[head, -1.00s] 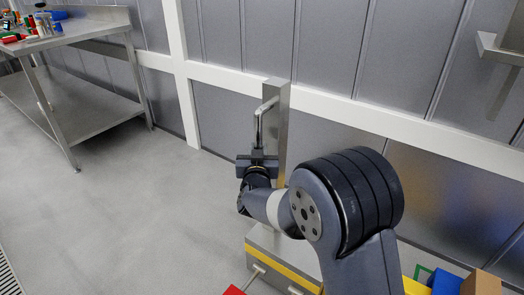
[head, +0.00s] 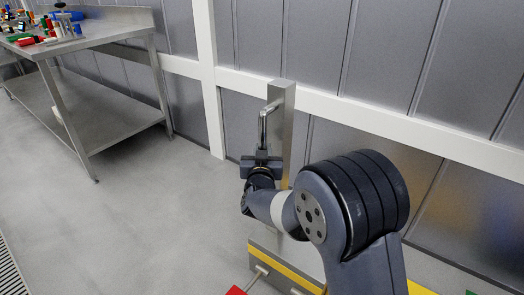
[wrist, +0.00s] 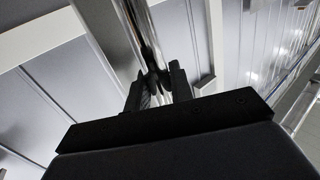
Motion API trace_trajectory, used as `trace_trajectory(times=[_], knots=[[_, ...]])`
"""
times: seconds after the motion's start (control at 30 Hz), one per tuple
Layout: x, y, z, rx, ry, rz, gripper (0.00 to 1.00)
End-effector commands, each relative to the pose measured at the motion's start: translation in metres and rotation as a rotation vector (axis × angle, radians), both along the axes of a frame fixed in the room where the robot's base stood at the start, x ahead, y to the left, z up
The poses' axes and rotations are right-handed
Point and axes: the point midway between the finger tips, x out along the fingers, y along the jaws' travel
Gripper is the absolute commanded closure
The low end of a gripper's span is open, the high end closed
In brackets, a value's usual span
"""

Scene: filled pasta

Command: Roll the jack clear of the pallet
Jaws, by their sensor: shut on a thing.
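The jack has an upright steel post (head: 280,125), a bent chrome handle (head: 264,122) and a low grey body with a yellow stripe (head: 286,264). It stands near the panelled wall in the head view. My gripper (head: 262,154) is shut on the handle, partway down its bar. In the wrist view the handle (wrist: 137,22) runs down between the two dark fingers of my gripper (wrist: 158,82). My arm hides part of the jack's body. I cannot make out the pallet; only a red corner (head: 236,290) shows at the bottom edge.
A steel bench (head: 100,40) with several coloured items on top stands at the upper left. The floor (head: 150,220) between it and the jack is clear. The wall with its white rail (head: 350,115) runs close behind the jack. A floor grate (head: 14,270) lies at lower left.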

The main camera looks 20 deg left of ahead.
Motion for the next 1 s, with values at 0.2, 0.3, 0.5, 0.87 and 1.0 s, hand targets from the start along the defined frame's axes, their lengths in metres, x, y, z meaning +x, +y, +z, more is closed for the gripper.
trace_trajectory(times=[0.2, 0.3, 0.5, 0.87, 1.0], knots=[[0.000, 0.000, 0.000, 0.000, 0.000, 0.001, 1.00], [0.000, 0.000, 0.000, 0.000, 0.000, 0.001, 1.00], [0.000, 0.000, 0.000, 0.000, 0.001, 0.001, 0.64], [-0.003, -0.001, 0.000, 0.000, 0.001, 0.000, 0.59], [-0.016, -0.003, 0.000, -0.002, 0.003, 0.002, 0.59]])
